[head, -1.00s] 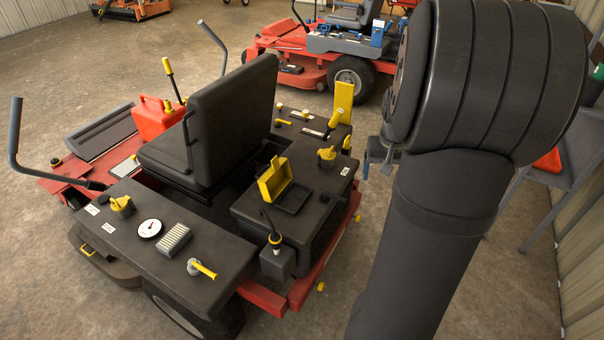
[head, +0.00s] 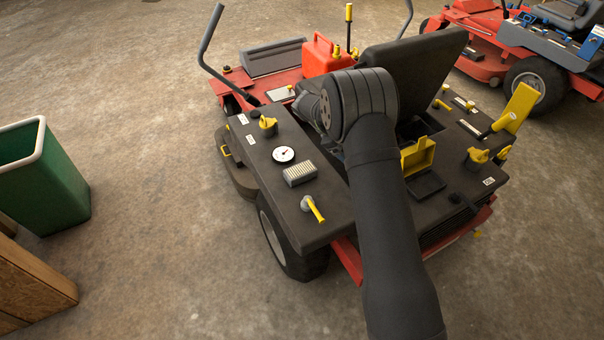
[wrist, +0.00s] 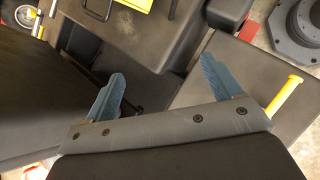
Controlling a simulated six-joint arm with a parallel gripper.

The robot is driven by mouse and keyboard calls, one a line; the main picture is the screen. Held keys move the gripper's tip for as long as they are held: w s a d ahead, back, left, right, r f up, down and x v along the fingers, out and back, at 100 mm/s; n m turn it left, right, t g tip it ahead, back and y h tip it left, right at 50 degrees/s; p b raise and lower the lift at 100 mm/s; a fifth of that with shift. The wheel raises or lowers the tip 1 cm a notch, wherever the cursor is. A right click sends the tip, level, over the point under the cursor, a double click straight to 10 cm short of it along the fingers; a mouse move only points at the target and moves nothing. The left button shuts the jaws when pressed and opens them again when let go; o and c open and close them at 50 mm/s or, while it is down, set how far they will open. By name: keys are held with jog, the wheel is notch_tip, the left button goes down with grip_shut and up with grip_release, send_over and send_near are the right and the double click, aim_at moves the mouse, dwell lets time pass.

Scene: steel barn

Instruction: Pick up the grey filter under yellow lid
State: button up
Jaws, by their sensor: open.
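The yellow lid (head: 418,156) stands open on the black engine housing at the rear of the red mower. A dark, shallow opening (head: 427,186) lies in front of it, and no filter can be made out inside. A pale grey ribbed block (head: 299,174), like a filter, sits on the mower's left fender, apart from the lid. My gripper (wrist: 165,82) shows in the wrist view with two blue fingers spread apart and nothing between them. It is above dark mower parts near the seat. In the head view my arm hides it.
The black seat (head: 415,60) stands beyond the lid. A yellow-handled valve (head: 314,208), gauge (head: 284,154) and yellow cap (head: 268,124) are on the fender. A yellow lever (head: 515,108) rises right. A green bin (head: 45,180) stands left, with clear floor between.

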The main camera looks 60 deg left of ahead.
jog(key=s+a+f+n+t+y, duration=0.1)
jog(key=s+a+f+n+t, duration=0.2)
jog(key=s, duration=0.5)
jog(key=s+a+f+n+y, duration=0.1)
jog(key=s+a+f+n, duration=0.15)
jog(key=s+a, duration=0.4)
jog(key=n+t+y, duration=0.3)
jog(key=n, duration=0.2)
send_near(291, 173)
jog(key=x, duration=0.5)
jog(key=shift+a+f, duration=0.2)
jog(key=shift+f, duration=0.05)
jog(key=shift+d+x, duration=0.15)
jog(key=shift+x, duration=1.2)
jog(key=shift+d+x, duration=0.1)
jog(key=shift+x, duration=1.3)
jog(key=shift+r, duration=0.15)
jog(key=shift+c, duration=0.2)
jog(key=c, duration=1.1)
